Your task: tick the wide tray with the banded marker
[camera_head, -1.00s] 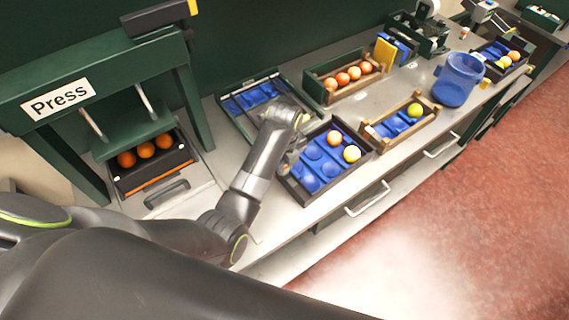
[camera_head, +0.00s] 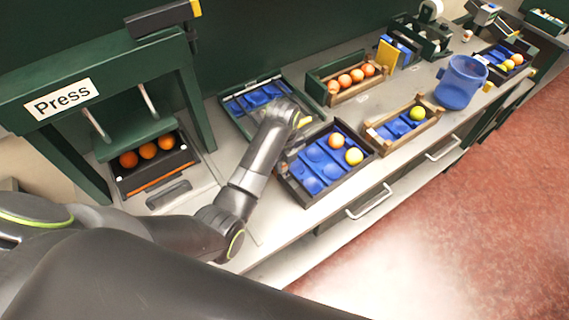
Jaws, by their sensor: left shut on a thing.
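A dark tray with blue cups (camera_head: 308,200) stands at the middle of the bench, with an orange fruit and a yellow fruit in its right part. A green tray with blue inserts (camera_head: 228,108) lies behind it to the left. The frame does not settle which of them is the wide tray. My left gripper (camera_head: 287,157) is low at the left edge of the dark tray, beside the green one, partly hidden by my wrist. It is shut on a slim thing, likely the banded marker, hardly visible here. My right gripper is not in view.
A press (camera_head: 60,98) with several oranges in its drawer stands at left. A wooden crate of oranges (camera_head: 320,73), a smaller wooden crate (camera_head: 384,146) and a blue bucket (camera_head: 460,83) stand to the right. Bare bench shows between the press and the trays.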

